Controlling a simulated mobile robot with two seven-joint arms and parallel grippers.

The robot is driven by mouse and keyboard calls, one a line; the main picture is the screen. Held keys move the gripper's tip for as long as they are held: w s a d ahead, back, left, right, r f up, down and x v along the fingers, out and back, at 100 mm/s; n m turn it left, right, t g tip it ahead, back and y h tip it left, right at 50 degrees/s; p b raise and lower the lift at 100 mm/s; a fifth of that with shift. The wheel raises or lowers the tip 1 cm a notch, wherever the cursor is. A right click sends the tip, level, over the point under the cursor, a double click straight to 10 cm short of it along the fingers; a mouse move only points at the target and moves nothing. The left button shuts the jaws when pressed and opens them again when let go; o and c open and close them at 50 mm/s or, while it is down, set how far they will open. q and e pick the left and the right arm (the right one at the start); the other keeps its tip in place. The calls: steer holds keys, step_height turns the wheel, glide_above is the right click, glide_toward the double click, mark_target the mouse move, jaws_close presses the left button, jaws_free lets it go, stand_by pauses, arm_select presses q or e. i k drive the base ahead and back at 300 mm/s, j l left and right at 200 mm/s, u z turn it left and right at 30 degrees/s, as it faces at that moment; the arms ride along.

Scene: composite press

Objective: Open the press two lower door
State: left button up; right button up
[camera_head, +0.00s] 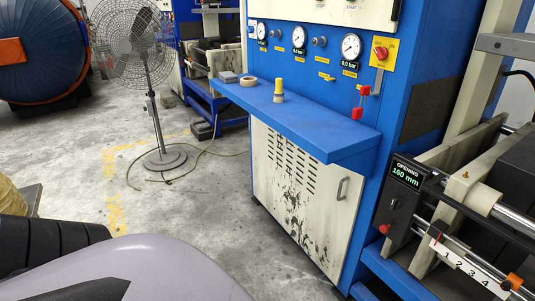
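A blue press cabinet with gauges stands at centre right. Its lower door (290,190) is a pale, stained panel with slotted vents and black smears. It sits below the blue shelf and appears closed. A small grey handle (342,189) is at the door's upper right. Neither of my grippers shows in the head view. A large pale lilac rounded shape and dark ribbed parts, seemingly my own body, fill the lower left.
A blue shelf (330,135) juts out above the door, carrying a yellow-capped bottle (279,90) and a tape roll (248,81). At right is press machinery with an opening display (405,174). A pedestal fan (143,70) stands at left. Floor before the door is clear.

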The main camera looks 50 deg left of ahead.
mark_target(317, 203)
steer(key=u, duration=1.45)
steer(key=i+l, duration=0.1)
steer(key=i, duration=0.45)
steer(key=i+l, duration=0.1)
steer(key=i, duration=0.45)
steer(key=i+z, duration=0.1)
steer(key=z, duration=0.25)
steer(key=i+z, duration=0.15)
steer(key=z, duration=0.15)
steer(key=i+z, duration=0.1)
steer(key=z, duration=0.8)
